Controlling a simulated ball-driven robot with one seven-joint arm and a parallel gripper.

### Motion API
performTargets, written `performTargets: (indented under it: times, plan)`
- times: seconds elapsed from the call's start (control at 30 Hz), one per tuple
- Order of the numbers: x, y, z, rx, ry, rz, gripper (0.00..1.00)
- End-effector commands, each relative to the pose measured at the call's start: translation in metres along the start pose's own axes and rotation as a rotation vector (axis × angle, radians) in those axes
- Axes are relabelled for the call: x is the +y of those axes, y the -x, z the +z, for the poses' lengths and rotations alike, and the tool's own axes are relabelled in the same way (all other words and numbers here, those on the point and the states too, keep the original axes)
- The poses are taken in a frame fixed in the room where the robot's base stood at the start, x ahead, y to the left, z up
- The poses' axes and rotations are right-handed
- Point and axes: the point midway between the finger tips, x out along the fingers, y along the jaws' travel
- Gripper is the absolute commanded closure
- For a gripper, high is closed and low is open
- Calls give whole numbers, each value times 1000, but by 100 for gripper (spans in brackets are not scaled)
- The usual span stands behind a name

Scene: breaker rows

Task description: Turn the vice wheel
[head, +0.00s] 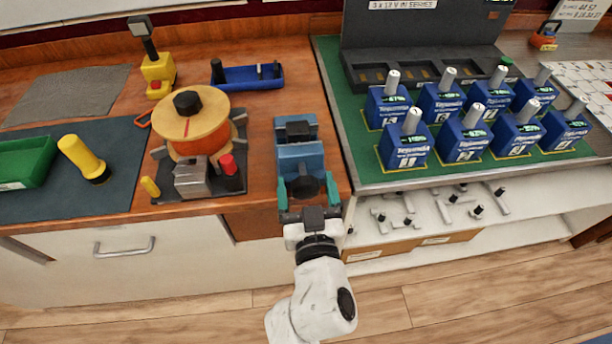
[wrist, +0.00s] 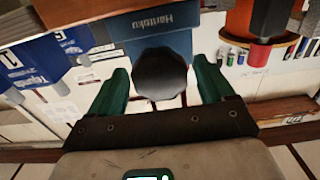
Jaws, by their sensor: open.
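The blue vice (head: 298,150) stands at the front edge of the wooden bench, and its blue body also shows in the wrist view (wrist: 165,22). Its dark round wheel (head: 305,188) faces the front of the bench. In the wrist view the wheel (wrist: 160,74) is a dark faceted knob. My gripper (head: 309,190) is open, with its green fingers (wrist: 162,82) on either side of the wheel. Gaps show between the wheel and both fingers in the wrist view. Whether the fingertips reach past the wheel is hard to tell.
Left of the vice stands an orange spool (head: 198,128) with a grey metal block (head: 192,180) and a red knob. Right of it, a green mat (head: 350,172) carries several blue batteries (head: 405,147). A blue tray (head: 255,78) lies behind. Floor space is clear in front.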

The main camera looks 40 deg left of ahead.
Motion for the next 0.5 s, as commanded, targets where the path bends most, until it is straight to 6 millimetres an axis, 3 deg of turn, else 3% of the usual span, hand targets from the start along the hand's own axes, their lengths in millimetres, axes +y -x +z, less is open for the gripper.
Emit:
performTargets:
  times: [0.2, 0.5]
  plan:
    - [0, -18, 0, 1, 2, 0, 19]
    - [0, -20, 0, 0, 1, 0, 19]
